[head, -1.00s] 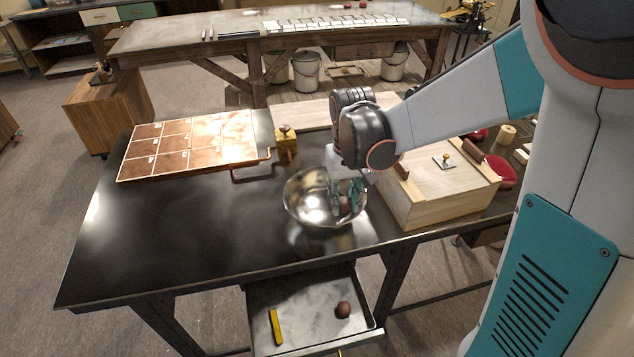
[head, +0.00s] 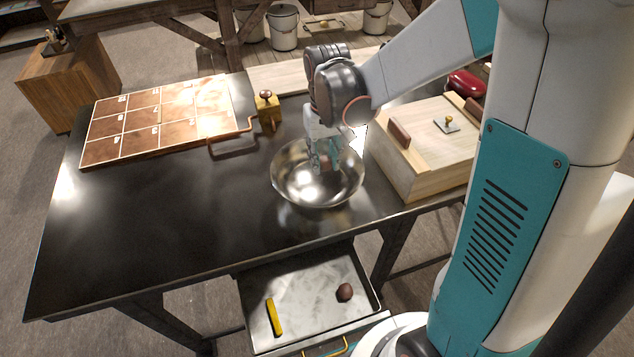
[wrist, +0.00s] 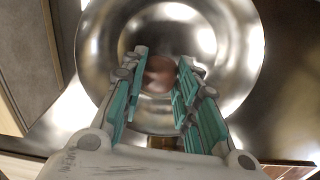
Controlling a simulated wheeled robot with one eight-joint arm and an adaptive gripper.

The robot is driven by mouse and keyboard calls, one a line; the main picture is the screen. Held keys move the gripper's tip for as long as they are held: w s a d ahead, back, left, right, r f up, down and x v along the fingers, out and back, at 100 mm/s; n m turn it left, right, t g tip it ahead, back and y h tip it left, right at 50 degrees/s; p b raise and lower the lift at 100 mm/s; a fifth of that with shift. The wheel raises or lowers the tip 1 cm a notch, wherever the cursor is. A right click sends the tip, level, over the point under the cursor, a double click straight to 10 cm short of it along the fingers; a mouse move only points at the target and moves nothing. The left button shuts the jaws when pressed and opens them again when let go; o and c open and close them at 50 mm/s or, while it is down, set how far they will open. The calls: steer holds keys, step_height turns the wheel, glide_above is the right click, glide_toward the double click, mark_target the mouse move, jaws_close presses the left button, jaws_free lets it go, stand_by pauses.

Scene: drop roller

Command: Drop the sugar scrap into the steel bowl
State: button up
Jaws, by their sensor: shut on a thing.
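The steel bowl (head: 290,190) stands on the dark metal table, and it fills much of the wrist view (wrist: 235,60). My gripper (head: 327,165) is over the bowl, fingers pointing down into its opening. In the wrist view my gripper (wrist: 160,78) has its teal fingers on either side of a blurred round brown lump (wrist: 160,72), likely the sugar scrap, with the bowl below it. In the head view I cannot make out the held lump. Another brown lump (head: 345,292) lies in the open drawer.
The open drawer (head: 300,318) below the table also holds a yellow bar (head: 273,317). A wooden box (head: 420,145) stands close right of the bowl. The table's front left is clear.

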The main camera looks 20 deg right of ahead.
steer(key=shift+f, duration=0.65)
steer(key=o, duration=1)
step_height(320, 180, up, 12)
steer(key=shift+s+r, duration=0.1)
steer(key=shift+s, duration=0.1)
